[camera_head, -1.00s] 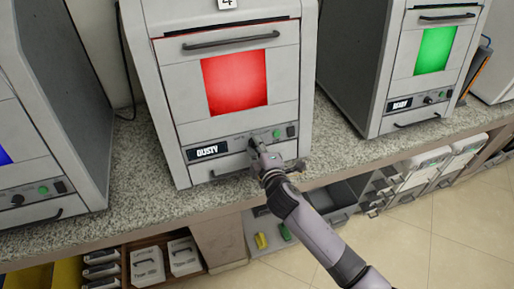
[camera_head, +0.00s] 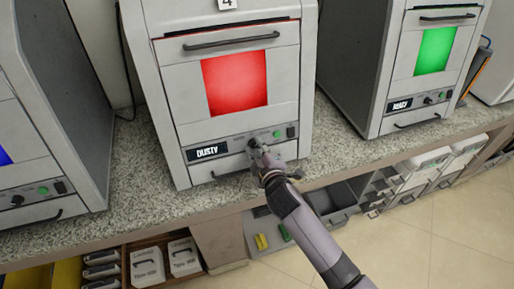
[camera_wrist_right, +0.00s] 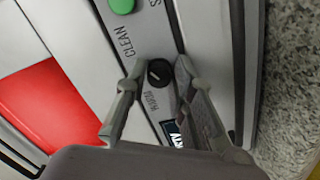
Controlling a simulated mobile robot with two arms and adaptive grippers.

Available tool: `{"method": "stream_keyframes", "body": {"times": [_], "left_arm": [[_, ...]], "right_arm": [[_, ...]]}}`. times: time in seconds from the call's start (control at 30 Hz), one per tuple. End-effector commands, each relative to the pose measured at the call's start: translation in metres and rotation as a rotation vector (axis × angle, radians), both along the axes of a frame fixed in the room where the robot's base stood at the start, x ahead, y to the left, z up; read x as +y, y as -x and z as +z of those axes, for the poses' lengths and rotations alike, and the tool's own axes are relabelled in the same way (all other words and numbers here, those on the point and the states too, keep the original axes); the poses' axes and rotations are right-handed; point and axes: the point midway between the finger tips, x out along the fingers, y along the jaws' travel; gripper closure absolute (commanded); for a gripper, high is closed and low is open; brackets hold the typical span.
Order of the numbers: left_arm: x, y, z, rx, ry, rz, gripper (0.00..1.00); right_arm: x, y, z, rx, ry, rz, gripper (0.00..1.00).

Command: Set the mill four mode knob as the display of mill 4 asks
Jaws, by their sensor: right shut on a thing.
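Mill 4 (camera_head: 172,105) stands in the middle of the head view with a "4" tag on top and a red window. Its display (camera_head: 207,152) reads "DUSTY". The mode knob (camera_wrist_right: 159,73) is small, round and black with a pale pointer mark, in the right wrist view. A "CLEAN" label (camera_wrist_right: 125,41) lies on one side of it; a second label on the other side is hard to read. My right gripper (camera_head: 256,147) is at the panel, its fingers (camera_wrist_right: 158,70) on either side of the knob and shut on it. My left gripper is out of view.
A green button (camera_head: 277,133) and a dark switch (camera_head: 291,132) sit right of the knob. A handle (camera_head: 232,172) is below the panel. A mill with a green window (camera_head: 434,51) stands right, one with a blue window (camera_head: 4,157) left.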

Motion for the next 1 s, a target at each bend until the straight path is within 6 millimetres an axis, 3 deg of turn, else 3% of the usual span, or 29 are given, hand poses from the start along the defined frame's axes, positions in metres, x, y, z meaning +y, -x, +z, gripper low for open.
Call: {"method": "stream_keyframes", "body": {"times": [0.07,0.1,0.37,0.77,1.0], "left_arm": [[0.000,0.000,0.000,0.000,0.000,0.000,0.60],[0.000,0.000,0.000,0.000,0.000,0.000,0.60],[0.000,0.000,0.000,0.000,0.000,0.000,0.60],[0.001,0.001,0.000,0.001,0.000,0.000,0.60],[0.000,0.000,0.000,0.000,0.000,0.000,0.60]], "right_arm": [[-0.001,0.000,-0.002,0.005,0.001,-0.002,1.00],[-0.001,0.000,-0.002,0.004,0.002,-0.002,0.75],[0.000,0.000,-0.001,0.001,0.002,-0.001,0.58],[-0.002,0.006,0.000,0.002,0.002,0.000,0.58],[-0.013,0.045,0.009,0.002,0.002,0.002,0.58]]}}
